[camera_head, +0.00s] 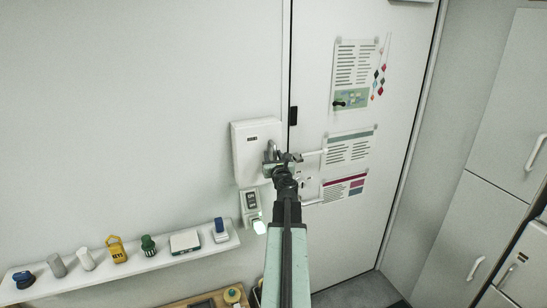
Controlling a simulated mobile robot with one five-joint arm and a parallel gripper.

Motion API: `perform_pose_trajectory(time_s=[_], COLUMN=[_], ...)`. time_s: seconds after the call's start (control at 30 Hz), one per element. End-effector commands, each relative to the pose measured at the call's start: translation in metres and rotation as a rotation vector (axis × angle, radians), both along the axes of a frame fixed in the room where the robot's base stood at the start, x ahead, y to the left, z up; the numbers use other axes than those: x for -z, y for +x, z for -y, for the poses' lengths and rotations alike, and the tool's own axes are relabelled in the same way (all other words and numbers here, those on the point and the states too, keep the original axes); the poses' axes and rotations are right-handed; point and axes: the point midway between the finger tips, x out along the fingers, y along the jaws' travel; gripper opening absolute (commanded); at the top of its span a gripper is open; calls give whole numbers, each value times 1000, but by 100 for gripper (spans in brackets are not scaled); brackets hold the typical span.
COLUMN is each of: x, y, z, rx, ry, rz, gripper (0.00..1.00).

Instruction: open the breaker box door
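The breaker box (246,150) is a white box on the wall left of the door, with a small dark label near its top. Its door looks closed. My arm reaches up from the bottom of the view. My gripper (279,156) is at the right side of the box, in front of its right edge. It hides that edge and any handle there. I cannot tell whether the fingers touch the box or whether they are open or shut.
A grey switch unit (250,203) is below the box. A white shelf (135,269) at lower left holds several small items. The white door (360,230) with posters and a lever is at right, cabinets (470,225) beyond it. The wall left of the box is clear.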

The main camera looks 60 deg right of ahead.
Motion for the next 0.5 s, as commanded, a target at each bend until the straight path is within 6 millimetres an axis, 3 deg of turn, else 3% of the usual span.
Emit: perform_pose_trajectory(time_s=[0.17,0.3,0.5], x=[0,0,0], y=[-8,-13,-16], z=[4,8,11], rx=[11,18,22], ry=[0,-1,0], rz=[0,-1,0], gripper=[35,0,0])
